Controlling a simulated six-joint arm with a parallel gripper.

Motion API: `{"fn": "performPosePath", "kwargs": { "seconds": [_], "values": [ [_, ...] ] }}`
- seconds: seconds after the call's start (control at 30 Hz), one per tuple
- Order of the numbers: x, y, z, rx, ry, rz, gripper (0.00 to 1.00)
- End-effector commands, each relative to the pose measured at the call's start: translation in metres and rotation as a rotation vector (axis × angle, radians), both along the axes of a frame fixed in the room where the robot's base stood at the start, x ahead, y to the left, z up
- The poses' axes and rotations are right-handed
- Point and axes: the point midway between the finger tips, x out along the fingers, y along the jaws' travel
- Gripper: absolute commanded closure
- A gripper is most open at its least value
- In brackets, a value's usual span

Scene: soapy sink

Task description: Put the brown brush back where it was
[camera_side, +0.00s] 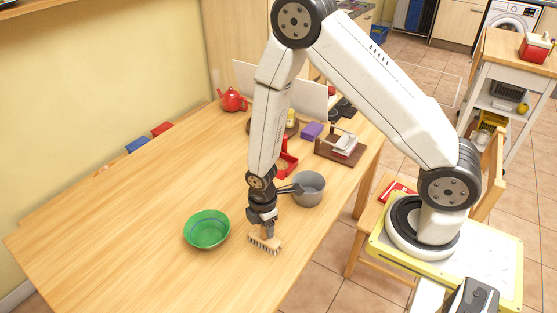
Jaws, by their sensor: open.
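The brown brush (264,243) lies on the wooden table with its bristles showing along its near right edge. My gripper (266,230) points down right over the brush, and its open fingers are at or just above the brush's top. I cannot tell whether they touch it. The gripper hides part of the brush's upper side.
A red caddy (285,165), wooden rack (341,148) and red teapot (232,99) stand farther back. The table's front left is clear.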

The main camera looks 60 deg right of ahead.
Motion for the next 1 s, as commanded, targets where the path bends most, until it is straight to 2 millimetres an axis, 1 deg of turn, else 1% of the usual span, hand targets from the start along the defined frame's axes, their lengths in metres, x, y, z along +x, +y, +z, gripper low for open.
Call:
{"fn": "performPosePath", "kwargs": {
  "seconds": [0.27,0.8,1.0],
  "values": [
    [0.000,0.000,0.024,0.000,-0.002,0.000,0.35],
    [0.001,0.000,0.083,0.000,-0.003,0.000,0.35],
    [0.000,0.000,0.103,-0.001,-0.002,0.000,0.35]
  ]
}}
